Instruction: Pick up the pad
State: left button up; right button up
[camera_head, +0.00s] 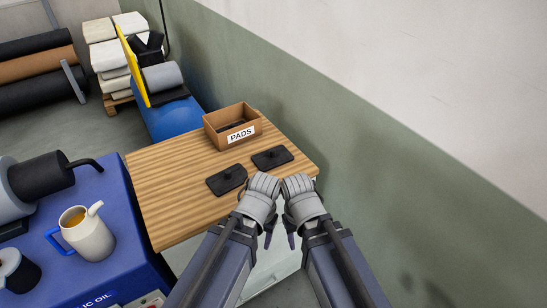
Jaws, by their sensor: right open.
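Two flat dark pads with small knobs on top lie on the wooden tabletop (165,205). One pad (217,185) lies nearer the left, the other pad (265,161) farther back and right. A brown box (214,140) labelled PADS stands behind them, with something dark inside. My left gripper (264,184) is at the table's front right edge, just right of the nearer pad and apart from it in the picture. Whether it is open cannot be made out. My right gripper (298,184) is beside it, in front of the farther pad, open with nothing visible in it.
A blue bench (120,252) at the left holds a jug (92,238) and dark rollers. The green and white wall (390,165) runs close along the right. The left part of the tabletop is clear.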

aim_at(269, 159)
jog(key=i+l+u, duration=0.55)
jog(key=l, duration=0.3)
jog(key=i, duration=0.1)
